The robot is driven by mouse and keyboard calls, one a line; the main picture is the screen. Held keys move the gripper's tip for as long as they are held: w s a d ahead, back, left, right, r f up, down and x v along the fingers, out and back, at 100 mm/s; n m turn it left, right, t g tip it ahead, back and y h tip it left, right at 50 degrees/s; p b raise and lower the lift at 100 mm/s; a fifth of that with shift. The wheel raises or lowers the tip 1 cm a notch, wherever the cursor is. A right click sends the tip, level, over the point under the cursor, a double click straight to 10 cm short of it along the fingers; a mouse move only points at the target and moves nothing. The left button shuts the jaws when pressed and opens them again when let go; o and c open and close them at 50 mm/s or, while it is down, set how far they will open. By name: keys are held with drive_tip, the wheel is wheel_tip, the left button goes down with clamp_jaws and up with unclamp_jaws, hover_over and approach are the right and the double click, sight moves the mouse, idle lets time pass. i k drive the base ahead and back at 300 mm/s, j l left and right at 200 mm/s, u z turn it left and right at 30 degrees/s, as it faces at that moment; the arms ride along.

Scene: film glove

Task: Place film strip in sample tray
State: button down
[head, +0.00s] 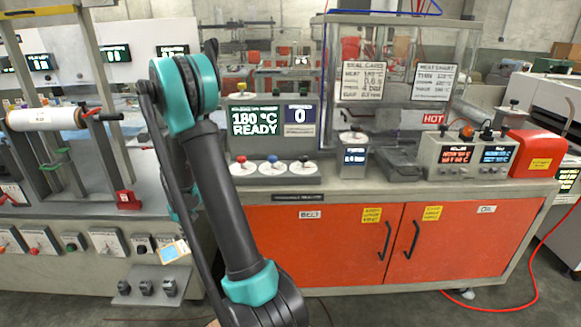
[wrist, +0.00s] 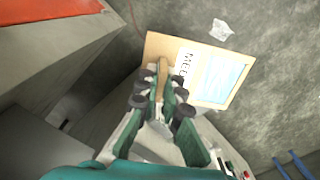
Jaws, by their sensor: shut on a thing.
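A tan card with a pale blue window and a white label reading "MED" (wrist: 212,74), apparently the film strip, is in my gripper (wrist: 162,92). The fingers are shut on the card's near end in the wrist view. The card is held out over grey floor. In the head view the card (head: 173,252) shows tilted, just left of my arm, in front of the left machine's lower panel. My gripper is hidden behind my arm there. A dark grey shallow tray (head: 397,163) on the bench may be the sample tray; I cannot tell for sure.
The bench has red cabinet doors (head: 335,243), a three-knob block (head: 273,170), a display reading "180 °C READY" (head: 255,121) and a controller box (head: 466,157) by a "HOT" sign. A white scrap (wrist: 222,30) lies on the floor. A red hose (head: 500,308) lies at right.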

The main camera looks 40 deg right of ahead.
sight(402, 161)
drive_tip(key=k+z, duration=0.25)
drive_tip(key=k+l+z, duration=0.25)
drive_tip(key=z, duration=0.4)
drive_tip(key=j+z, duration=0.15)
drive_tip(key=z, duration=0.7)
drive_tip(key=j+z, duration=0.1)
drive_tip(key=z, duration=0.35)
drive_tip(key=k, duration=0.05)
